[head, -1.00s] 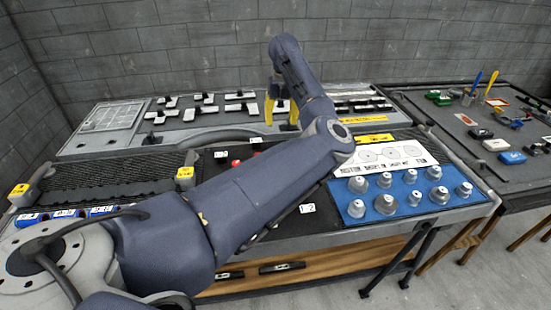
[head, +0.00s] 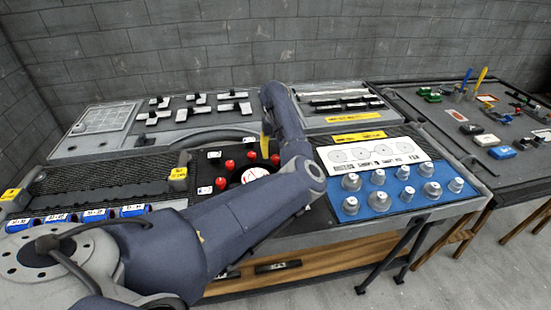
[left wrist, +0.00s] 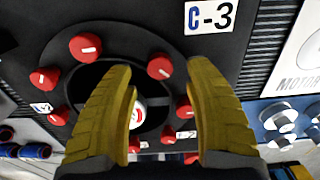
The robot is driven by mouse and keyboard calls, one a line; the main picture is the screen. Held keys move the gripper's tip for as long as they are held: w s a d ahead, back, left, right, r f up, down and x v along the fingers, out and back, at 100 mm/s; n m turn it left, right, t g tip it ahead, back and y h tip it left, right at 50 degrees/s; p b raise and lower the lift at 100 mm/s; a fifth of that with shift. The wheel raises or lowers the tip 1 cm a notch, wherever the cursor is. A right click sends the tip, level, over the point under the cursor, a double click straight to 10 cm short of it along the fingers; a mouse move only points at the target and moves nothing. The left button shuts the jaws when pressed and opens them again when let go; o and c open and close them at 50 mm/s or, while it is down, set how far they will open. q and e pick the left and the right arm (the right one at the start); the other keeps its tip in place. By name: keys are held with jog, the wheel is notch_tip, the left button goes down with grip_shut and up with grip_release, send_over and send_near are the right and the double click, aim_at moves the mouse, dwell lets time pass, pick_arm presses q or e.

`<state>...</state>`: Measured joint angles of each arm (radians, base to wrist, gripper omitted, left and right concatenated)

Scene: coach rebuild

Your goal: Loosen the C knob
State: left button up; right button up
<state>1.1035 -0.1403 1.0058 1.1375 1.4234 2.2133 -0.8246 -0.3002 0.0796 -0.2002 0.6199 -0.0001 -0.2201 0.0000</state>
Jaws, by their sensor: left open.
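Several red knobs with white marks sit in a ring on a black panel (left wrist: 130,15). In the left wrist view, the red knob (left wrist: 160,66) nearest the "C-3" label (left wrist: 209,15) lies between and just beyond my left gripper's yellow fingertips (left wrist: 159,69). The fingers are apart, with no knob visibly gripped. Another red knob (left wrist: 85,46) is left of it. In the head view, my left gripper (head: 266,140) is above the panel, partly hidden by my arm; red knobs (head: 230,165) show beside it. My right gripper is not in view.
A white round dial (head: 254,175) lies inside the ring. Right of the panel are a blue mat (head: 385,212) with several silver knobs and a white motor sheet (head: 380,152). A ribbed black tray (head: 110,176) with grey handles is on the left.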

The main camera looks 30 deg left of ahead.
aim_at(276, 157)
pick_arm(q)
jog(key=shift+f, duration=1.7)
jog(key=shift+o, duration=0.2)
grip_shut()
